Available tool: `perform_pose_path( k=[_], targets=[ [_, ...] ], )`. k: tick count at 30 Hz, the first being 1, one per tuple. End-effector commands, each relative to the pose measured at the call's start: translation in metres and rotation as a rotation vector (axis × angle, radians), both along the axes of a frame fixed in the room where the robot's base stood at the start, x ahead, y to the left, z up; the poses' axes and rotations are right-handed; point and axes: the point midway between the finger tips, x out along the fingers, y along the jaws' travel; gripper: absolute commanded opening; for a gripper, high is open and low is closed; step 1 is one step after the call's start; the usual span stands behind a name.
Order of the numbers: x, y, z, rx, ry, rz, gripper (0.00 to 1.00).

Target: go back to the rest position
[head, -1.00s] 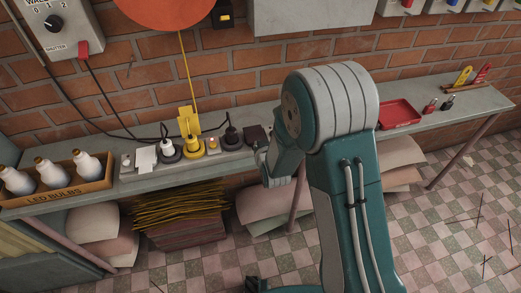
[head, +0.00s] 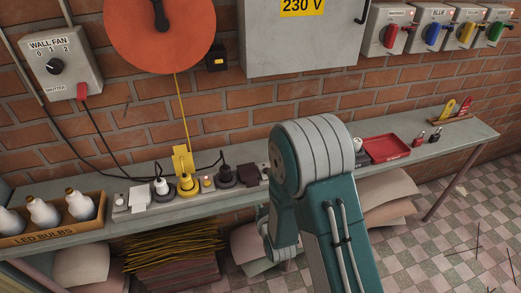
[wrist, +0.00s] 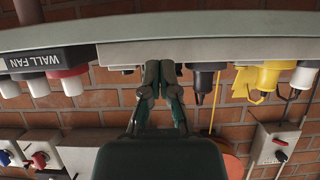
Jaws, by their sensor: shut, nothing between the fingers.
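My gripper (wrist: 163,72) shows in the wrist view with its two dark fingers together, shut and empty. In the head view my teal and grey arm bends over the bench, and the fingers cannot be made out there. A power strip (head: 121,214) with several plugs lies on the bench (head: 228,191) left of the arm. A dark plug (wrist: 205,78) and a yellow plug (wrist: 268,77) show right of the fingers in the wrist view.
An LED bulbs box (head: 50,238) stands at the bench's left end. A red tray (head: 388,148) lies right of the arm. A wall fan switch (head: 62,62), an orange disc (head: 160,30) and a grey 230 V cabinet (head: 303,40) are on the brick wall. Tiled floor is open at right.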

Motion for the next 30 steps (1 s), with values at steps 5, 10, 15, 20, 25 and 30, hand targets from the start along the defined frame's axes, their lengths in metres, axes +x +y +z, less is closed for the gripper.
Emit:
perform_pose_path(
  k=[5, 10, 15, 20, 25, 30],
  targets=[
    [0.003, -0.003, 0.009, -0.001, 0.007, -0.007, 0.00],
    [0.011, -0.018, 0.050, -0.011, 0.060, -0.038, 0.00],
    [0.008, -0.039, 0.096, -0.027, 0.133, -0.074, 0.00],
    [-0.005, -0.061, 0.137, -0.041, 0.202, -0.107, 0.00],
    [-0.029, -0.084, 0.178, -0.056, 0.276, -0.142, 0.00],
    [-0.063, -0.108, 0.215, -0.068, 0.351, -0.178, 0.00]
  ],
)
